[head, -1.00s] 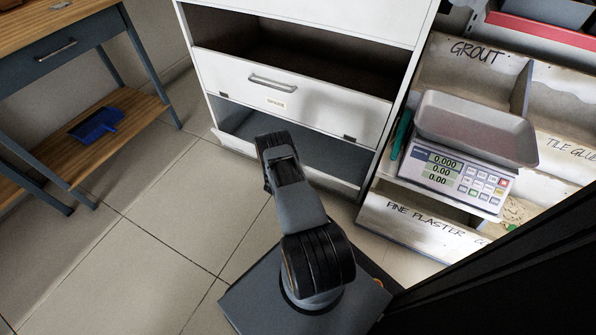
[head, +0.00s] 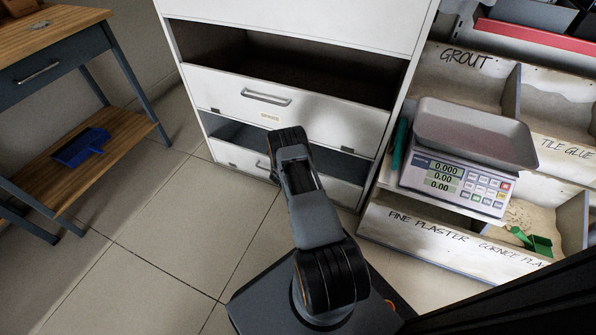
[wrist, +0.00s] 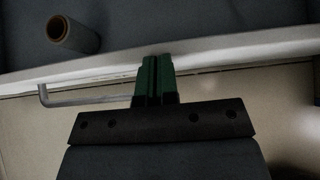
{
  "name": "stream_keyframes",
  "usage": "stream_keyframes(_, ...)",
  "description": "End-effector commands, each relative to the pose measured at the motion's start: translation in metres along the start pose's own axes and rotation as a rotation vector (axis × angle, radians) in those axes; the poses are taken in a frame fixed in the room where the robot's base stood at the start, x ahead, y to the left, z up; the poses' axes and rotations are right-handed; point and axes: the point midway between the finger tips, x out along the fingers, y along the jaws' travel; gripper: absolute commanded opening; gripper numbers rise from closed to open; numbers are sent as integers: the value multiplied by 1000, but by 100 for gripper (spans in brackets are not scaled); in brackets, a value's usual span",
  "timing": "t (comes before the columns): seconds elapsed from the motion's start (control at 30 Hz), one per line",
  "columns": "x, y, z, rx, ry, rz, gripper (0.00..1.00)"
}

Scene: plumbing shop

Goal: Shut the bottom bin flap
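The bottom bin flap (head: 236,157) is a white panel low on the white cabinet. It is tilted partly up, with a dark gap (head: 240,136) above its rim. In the wrist view its pale top rim (wrist: 230,48) crosses the picture, with its bar handle (wrist: 85,101) below at left. My gripper (wrist: 157,62) has green fingers side by side, shut with nothing visible between them. The fingertips overlap the flap's rim in the picture; whether they touch it I cannot tell. In the head view my arm hides the gripper and part of the flap.
A grey roll (wrist: 73,33) lies inside the bin. The flap above (head: 290,108) is partly open, with a dark gap over it. Shelves with a scale (head: 455,182) stand at right; a workbench (head: 50,75) stands at left. Tiled floor lies clear between.

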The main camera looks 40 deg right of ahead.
Motion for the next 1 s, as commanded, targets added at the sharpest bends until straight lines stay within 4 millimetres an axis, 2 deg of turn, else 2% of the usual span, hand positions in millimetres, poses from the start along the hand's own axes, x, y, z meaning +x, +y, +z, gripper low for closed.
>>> stream_keyframes(0.3, 0, 0, 1, 2, -2, -1, 0)
stream_keyframes(0.47, -11, 1, -6, -1, 0, 0, 0)
stream_keyframes(0.6, -30, 6, -22, -5, 1, 1, 0)
stream_keyframes(0.8, -73, 4, -15, 0, 0, -1, 0)
stream_keyframes(1.0, -104, 2, -12, 5, 0, -6, 0)
